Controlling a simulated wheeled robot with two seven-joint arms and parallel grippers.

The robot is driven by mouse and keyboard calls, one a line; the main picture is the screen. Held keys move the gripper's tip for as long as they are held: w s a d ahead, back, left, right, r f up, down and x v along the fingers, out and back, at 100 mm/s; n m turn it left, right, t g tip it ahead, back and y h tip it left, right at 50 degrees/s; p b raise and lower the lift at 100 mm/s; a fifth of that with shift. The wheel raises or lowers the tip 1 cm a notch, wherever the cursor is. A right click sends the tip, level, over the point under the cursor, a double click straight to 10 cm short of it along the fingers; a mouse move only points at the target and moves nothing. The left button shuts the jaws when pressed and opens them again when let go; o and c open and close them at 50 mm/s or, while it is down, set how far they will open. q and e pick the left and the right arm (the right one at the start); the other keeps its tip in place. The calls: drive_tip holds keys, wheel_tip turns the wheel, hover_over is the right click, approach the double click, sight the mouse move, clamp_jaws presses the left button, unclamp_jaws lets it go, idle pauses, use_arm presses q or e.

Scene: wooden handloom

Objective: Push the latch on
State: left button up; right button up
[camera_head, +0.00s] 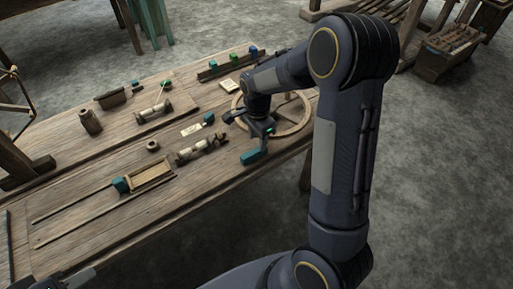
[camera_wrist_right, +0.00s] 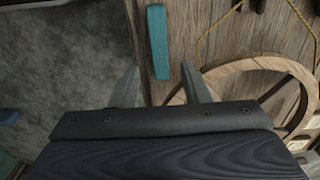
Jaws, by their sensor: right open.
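A teal bar (camera_head: 254,156), which may be the latch, lies at the table's near edge. It also shows in the right wrist view as a long teal bar (camera_wrist_right: 157,42). My right gripper (camera_head: 258,128) is low over the table beside the wooden wheel (camera_head: 303,125). In the right wrist view my right gripper (camera_wrist_right: 158,86) has its two fingers spread and nothing between them. The teal bar is ahead of the gap, apart from the fingers. Part of my left gripper (camera_head: 68,281) shows at the bottom left corner; its fingers cannot be made out.
The wooden table (camera_head: 120,228) carries spools, a small pot (camera_head: 90,121), a wooden frame with a teal end (camera_head: 150,177), and a rack with coloured pegs (camera_head: 228,65). Bare floor (camera_head: 420,180) lies to the right. My right arm hides part of the table.

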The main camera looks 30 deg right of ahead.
sight(258, 149)
wheel_tip(258, 149, down, 6)
drive_tip(key=shift+b, duration=0.65)
clamp_jaws()
